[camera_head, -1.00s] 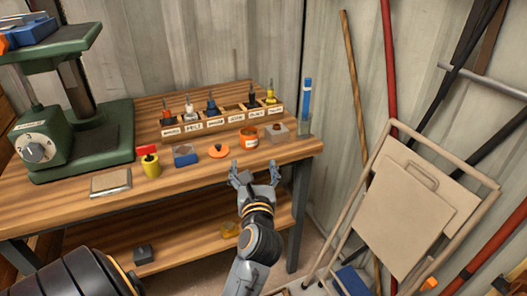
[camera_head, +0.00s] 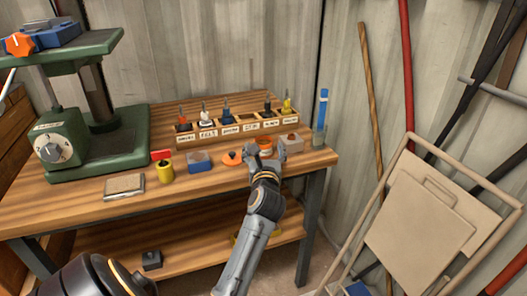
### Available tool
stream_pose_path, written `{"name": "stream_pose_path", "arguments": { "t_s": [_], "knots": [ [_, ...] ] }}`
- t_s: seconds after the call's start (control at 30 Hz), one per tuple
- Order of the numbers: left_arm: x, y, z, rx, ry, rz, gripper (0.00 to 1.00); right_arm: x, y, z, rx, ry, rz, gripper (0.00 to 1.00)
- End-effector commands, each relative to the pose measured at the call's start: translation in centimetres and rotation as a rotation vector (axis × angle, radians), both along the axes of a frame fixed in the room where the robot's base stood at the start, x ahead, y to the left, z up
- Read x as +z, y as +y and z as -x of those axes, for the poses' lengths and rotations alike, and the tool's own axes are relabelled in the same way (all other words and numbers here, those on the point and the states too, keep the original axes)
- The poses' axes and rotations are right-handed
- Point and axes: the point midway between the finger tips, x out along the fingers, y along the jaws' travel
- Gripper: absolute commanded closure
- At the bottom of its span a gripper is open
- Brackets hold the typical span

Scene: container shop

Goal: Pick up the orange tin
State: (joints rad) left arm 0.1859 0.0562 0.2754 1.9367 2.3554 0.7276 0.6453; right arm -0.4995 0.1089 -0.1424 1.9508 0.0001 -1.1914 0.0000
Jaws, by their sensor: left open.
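The orange tin (camera_head: 264,142) stands upright on the wooden workbench (camera_head: 110,210), near its front edge on the right. My left gripper (camera_head: 265,152) reaches up from below, in front of the tin. Its fingers are open, one on each side of the tin, and they hide its lower part. I cannot tell whether they touch it. My right gripper is not in view.
A flat orange disc (camera_head: 232,158) lies just left of the gripper. A small grey box (camera_head: 291,143) stands close on the right, by a clear holder with a blue item (camera_head: 321,115). A labelled tool rack (camera_head: 232,132) is behind. A green drill press (camera_head: 95,150) stands left.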

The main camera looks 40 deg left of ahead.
Motion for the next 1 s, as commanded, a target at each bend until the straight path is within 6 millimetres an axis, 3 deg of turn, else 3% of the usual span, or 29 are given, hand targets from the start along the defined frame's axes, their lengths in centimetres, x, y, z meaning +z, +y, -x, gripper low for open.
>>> {"name": "stream_pose_path", "arguments": {
  "t_s": [0.37, 0.7, 1.0],
  "knots": [
    [0.01, 0.91, -0.95, -0.001, 0.0, 0.0, 0.25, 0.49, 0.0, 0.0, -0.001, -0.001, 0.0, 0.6],
    [0.12, 0.89, -0.93, -0.001, -0.001, -0.001, 0.91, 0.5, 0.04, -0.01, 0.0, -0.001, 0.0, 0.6],
    [0.34, 0.88, -0.93, -0.001, -0.003, -0.001, 0.91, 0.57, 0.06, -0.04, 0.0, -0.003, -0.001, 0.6]
  ]
}}
